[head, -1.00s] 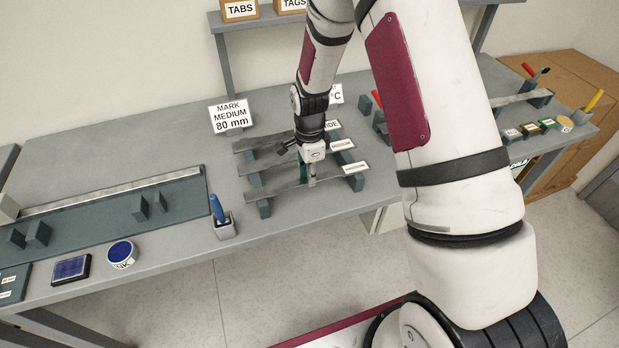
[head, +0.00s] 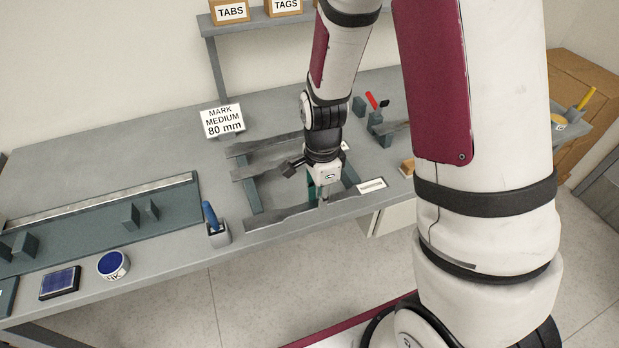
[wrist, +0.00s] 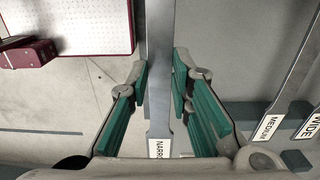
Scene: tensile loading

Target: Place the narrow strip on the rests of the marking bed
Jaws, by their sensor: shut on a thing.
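My gripper (head: 323,198) is shut on the narrow strip (head: 280,216), a flat grey metal bar with wider ends and a white label. In the wrist view the narrow strip (wrist: 160,60) runs between my green-padded fingers (wrist: 160,85), with its NARROW label at the near end. The strip appears raised clear of its rack. The marking bed (head: 175,228) is the dark green-grey plate at left, with a ruler along its back. Its small upright rests (head: 130,216) stand in pairs, and the bed holds no strip. Its left end is cut off.
The medium strip (head: 265,168) and another strip (head: 245,148) lie on the rack behind my gripper. An ink pot (head: 112,264) and pad (head: 60,283) lie before the bed. A sign (head: 222,120) stands behind.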

